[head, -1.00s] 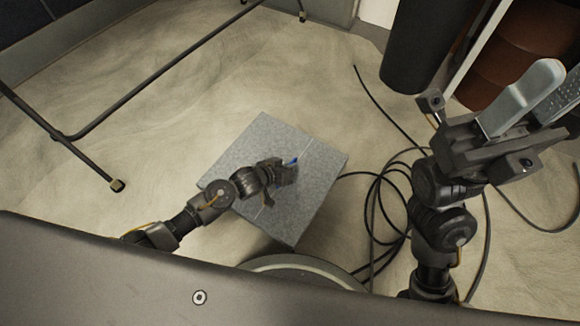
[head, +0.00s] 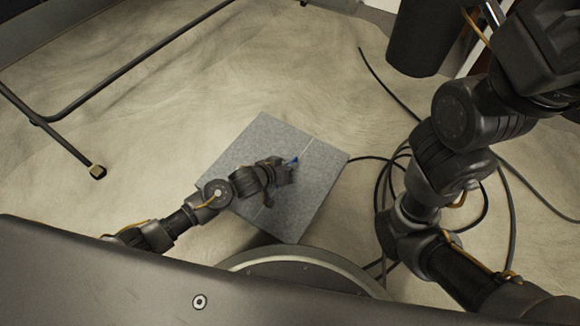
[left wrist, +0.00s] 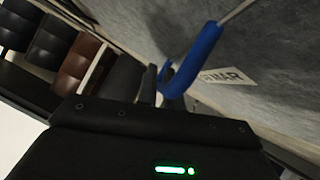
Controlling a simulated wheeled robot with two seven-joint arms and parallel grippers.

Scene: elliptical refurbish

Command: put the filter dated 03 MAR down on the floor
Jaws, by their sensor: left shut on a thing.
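The filter (head: 265,135) is a square grey fibrous panel with a blue pull handle (head: 295,160). In the head view it lies below my left gripper (head: 285,173), which is shut on the handle. The left wrist view shows the blue handle (left wrist: 195,55) at the jaws, the grey panel face (left wrist: 270,50) and a white label (left wrist: 230,76). The label reads "MAR"; its day is not readable. I cannot tell whether the panel touches the floor. My right gripper (head: 545,60) is at the top right, with its fingers outside the picture.
Pale floor (head: 200,100) is clear to the left of and beyond the panel. A black cable (head: 375,205) lies coiled right of it. A dark cylinder (head: 425,40) stands at the back right. A thin metal frame (head: 75,155) stands at the left. A round rim (head: 300,265) is near.

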